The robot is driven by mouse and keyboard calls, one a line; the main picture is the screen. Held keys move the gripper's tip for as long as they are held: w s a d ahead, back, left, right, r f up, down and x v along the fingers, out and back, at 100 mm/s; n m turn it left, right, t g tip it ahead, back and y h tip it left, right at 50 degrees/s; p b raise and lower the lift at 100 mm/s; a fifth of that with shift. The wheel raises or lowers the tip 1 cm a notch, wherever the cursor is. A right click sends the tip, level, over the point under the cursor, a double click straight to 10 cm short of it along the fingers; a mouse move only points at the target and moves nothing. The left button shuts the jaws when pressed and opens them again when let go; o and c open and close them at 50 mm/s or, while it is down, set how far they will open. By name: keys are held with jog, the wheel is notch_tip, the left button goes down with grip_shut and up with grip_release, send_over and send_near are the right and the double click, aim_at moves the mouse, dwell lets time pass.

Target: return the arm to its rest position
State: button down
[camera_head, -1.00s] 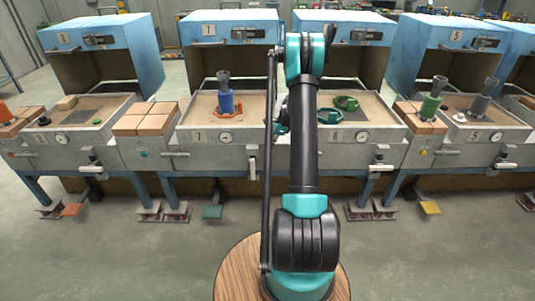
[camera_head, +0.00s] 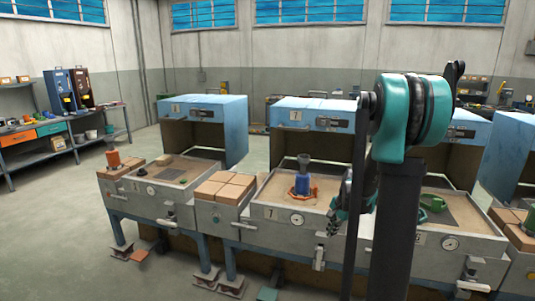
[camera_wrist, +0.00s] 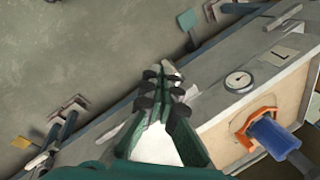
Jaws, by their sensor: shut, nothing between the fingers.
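My gripper (camera_head: 334,220) hangs at the front edge of the station marked 7, to the right of its gauge, in the head view. Part of it is hidden by my own arm. In the wrist view my gripper (camera_wrist: 163,78) points at the station's front edge and the floor, its fingers together and empty. My arm is raised and bent at the right of the head view.
Station 7 (camera_head: 262,210) holds a blue part (camera_head: 303,182) in an orange ring; the blue part (camera_wrist: 272,136) also shows in the wrist view. A green part (camera_head: 433,203) lies in the station to the right. Bricks (camera_head: 223,187) sit between stations. Open floor lies at left.

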jog(key=s+a+n, duration=0.2)
jog(key=s+n, duration=0.2)
jog(key=s, duration=0.4)
jog(key=s+a+n+t+h, duration=0.1)
jog(key=s+n, duration=0.3)
jog(key=s, duration=0.4)
jog(key=s+a+n+t+h, duration=0.1)
jog(key=s+n, duration=0.3)
jog(key=s, duration=0.4)
jog(key=shift+s+a+r, duration=0.3)
jog(key=shift+s+a, duration=0.1)
jog(key=shift+a, duration=0.45)
